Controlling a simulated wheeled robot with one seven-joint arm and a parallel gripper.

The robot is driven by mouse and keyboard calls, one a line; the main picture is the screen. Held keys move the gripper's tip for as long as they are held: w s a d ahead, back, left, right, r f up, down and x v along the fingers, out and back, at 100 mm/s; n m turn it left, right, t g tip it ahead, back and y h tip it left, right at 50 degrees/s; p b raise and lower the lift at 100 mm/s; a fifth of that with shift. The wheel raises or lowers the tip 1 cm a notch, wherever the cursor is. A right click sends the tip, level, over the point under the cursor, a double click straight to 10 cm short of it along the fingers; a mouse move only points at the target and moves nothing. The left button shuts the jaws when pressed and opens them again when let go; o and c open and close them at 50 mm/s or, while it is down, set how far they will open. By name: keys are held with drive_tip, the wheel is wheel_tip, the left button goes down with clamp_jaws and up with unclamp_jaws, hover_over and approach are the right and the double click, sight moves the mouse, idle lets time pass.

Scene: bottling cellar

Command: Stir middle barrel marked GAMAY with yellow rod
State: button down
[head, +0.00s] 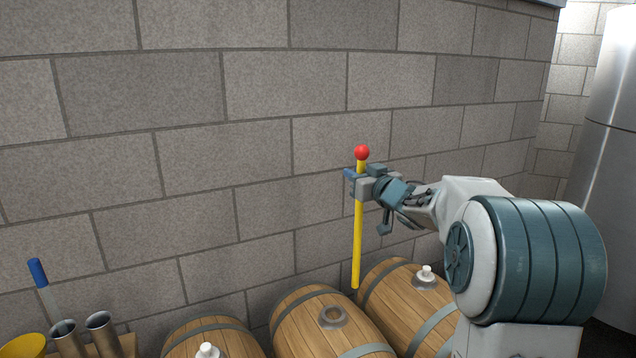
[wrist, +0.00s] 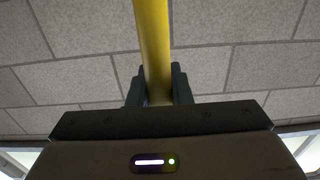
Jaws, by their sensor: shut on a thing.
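My gripper (head: 361,184) is shut on the yellow rod (head: 357,245), just below the rod's red ball end (head: 362,152). The rod hangs nearly upright in the air, its lower end above the barrels. In the wrist view the yellow rod (wrist: 152,45) runs between the two dark fingers (wrist: 158,88). The middle barrel (head: 300,318) lies on its side with an open, dark bung hole (head: 332,317) on top. In the picture the rod's lower end is above and slightly right of that hole. No GAMAY marking shows in these views.
The left barrel (head: 235,340) and right barrel (head: 393,292) have white bungs in them. At the lower left are metal tubes (head: 104,336), a blue-handled tool (head: 38,273) and a yellow funnel-like thing (head: 22,346). A block wall (head: 230,130) stands behind; a steel tank (head: 608,130) is at right.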

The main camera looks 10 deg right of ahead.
sight(358, 223)
drive_tip(key=s+a+f+n+g+y+b, duration=0.1)
drive_tip(key=s+a+f+y+b, duration=0.1)
drive_tip(key=a+f+b, duration=0.2)
drive_tip(key=a, duration=0.2)
drive_tip(key=shift+s+a+f+n+b, duration=0.3)
drive_tip(key=shift+f+b, duration=0.05)
drive_tip(key=shift+b, duration=0.05)
drive_tip(key=shift+p, duration=0.5)
idle(0.4)
idle(0.3)
drive_tip(key=shift+f+b, duration=1.2)
drive_tip(key=shift+f, duration=0.55)
drive_tip(key=shift+s+f, duration=0.1)
drive_tip(key=shift+f+b, duration=1.35)
drive_tip(key=shift+f, duration=0.7)
